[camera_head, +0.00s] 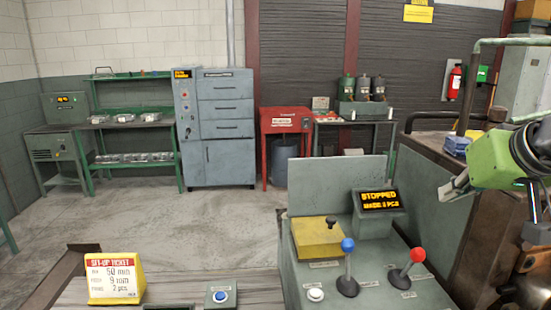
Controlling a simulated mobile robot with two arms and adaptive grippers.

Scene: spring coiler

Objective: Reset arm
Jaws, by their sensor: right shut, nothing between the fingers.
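My right gripper (455,187) is at the right edge of the head view, at the end of a green and black arm. Its grey fingers point left and are shut on nothing, apart from the console's levers. The grey control console (365,278) stands at the lower middle right. It carries a blue-knobbed lever (348,262), a red-knobbed lever (407,270), a white button (316,294) and a yellow block (317,238) with a small black knob. A display (380,200) reads "STOPPED" and "MADE 2 PCS". My left gripper is not in view.
A yellow set-up ticket (115,280) and a blue button box (220,295) are on the near bench. A grey cabinet (228,150), a green workbench (125,130) and a red stand (285,125) line the back. The concrete floor between is clear.

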